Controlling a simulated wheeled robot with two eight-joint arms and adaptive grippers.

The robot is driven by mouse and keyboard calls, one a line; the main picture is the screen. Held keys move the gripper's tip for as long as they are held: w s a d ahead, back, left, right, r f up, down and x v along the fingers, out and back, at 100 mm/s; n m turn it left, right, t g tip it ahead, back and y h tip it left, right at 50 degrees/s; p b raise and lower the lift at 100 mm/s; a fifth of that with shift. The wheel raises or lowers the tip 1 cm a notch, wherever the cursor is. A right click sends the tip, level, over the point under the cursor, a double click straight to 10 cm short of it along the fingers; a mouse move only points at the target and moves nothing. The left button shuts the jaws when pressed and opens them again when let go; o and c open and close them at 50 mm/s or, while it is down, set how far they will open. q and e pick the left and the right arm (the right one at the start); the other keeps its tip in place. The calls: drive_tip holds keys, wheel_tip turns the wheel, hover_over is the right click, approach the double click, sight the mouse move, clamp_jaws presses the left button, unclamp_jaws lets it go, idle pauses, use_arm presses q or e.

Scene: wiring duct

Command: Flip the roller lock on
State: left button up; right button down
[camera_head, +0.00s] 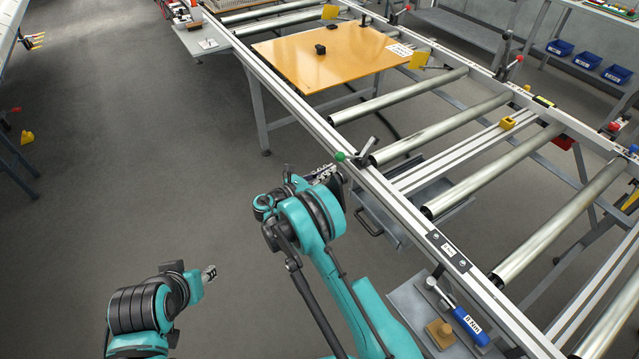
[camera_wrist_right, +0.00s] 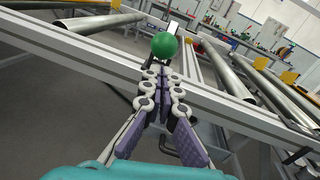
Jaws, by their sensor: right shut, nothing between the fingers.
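The roller lock's lever has a green ball knob (camera_head: 340,156) and a metal bracket on the near rail of the roller frame. The green knob (camera_wrist_right: 164,46) also shows in the right wrist view, straight beyond my fingertips. My right gripper (camera_head: 330,172) is at the near rail, just beside the knob. In the right wrist view its fingers (camera_wrist_right: 164,72) are together and empty, their tips just below the knob. I cannot tell whether they touch it. My left gripper (camera_head: 209,273) hangs low over the floor at the lower left, and its fingers are too small to judge.
A wooden board (camera_head: 330,55) with a small black block (camera_head: 320,49) lies on the frame beyond. Bare metal rollers (camera_head: 440,130) run to the right. A lower tray (camera_head: 440,310) holds a blue-handled tool (camera_head: 468,324).

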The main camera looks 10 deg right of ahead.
sight(338, 158)
drive_tip(key=shift+w+d+r, duration=0.2)
drive_tip(key=shift+d+r, duration=0.15)
drive_tip(key=r+g+y+p, duration=0.1)
drive_tip(key=p, duration=0.1)
drive_tip(key=d+r+y+p, duration=0.1)
drive_tip(key=r+y+p, duration=0.1)
drive_tip(key=shift+w+r+g, duration=0.15)
drive_tip(key=shift+r+g, duration=0.05)
drive_tip(key=shift+g, duration=0.2)
drive_tip(key=d+r+y+p, duration=0.1)
drive_tip(key=r+p, duration=0.1)
drive_tip(key=w+d+r+g+y+p, duration=0.1)
drive_tip(key=d+y+p, duration=0.1)
drive_tip(key=d+r+y+p, duration=0.1)
drive_tip(key=r+p, duration=0.1)
drive_tip(key=shift+w+d+r+m+g+p, duration=0.25)
drive_tip(key=shift+w+r+m+g+p, duration=0.05)
drive_tip(key=shift+m, duration=0.1)
drive_tip(key=shift+w+d+r+g+y+p, duration=0.1)
drive_tip(key=shift+w+d+r+y+p, duration=0.2)
drive_tip(key=shift+d, duration=0.2)
drive_tip(key=shift+w+d+r+g+y+p, duration=0.1)
drive_tip(key=shift+d+y+p, duration=0.05)
drive_tip(key=shift+d+y, duration=0.35)
drive_tip(key=shift+w+d+r+g+y+p, duration=0.1)
drive_tip(key=shift+w+d+r+y+p, duration=0.15)
drive_tip(key=shift+d, duration=0.3)
